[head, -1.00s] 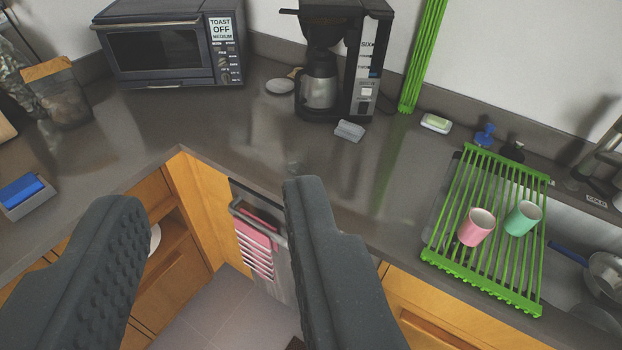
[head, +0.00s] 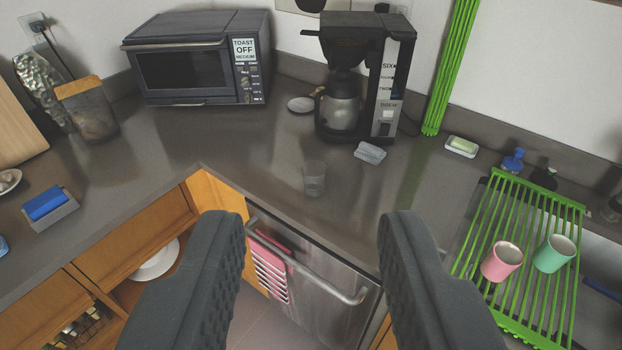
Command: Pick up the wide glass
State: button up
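A clear, see-through glass (head: 314,179) stands upright on the dark grey counter, near the inner corner in the middle of the view. It is the only drinking glass I can make out, and its outline is faint against the counter. My gripper (head: 312,222) is open and empty. Its two dark, ridged fingers are wide apart in the lower part of the view. The glass shows beyond and above the fingertips in the picture, between them, and nothing touches it.
A coffee maker (head: 365,80) and grey block (head: 370,153) stand behind the glass. A toaster oven (head: 200,60) is back left. At right, a green rack (head: 470,235) bears a pink cup (head: 502,261) and a teal cup (head: 553,254). The dishwasher handle (head: 330,285) juts out below.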

aim_at(314, 172)
jog(key=i, duration=0.9)
jog(key=z, duration=0.05)
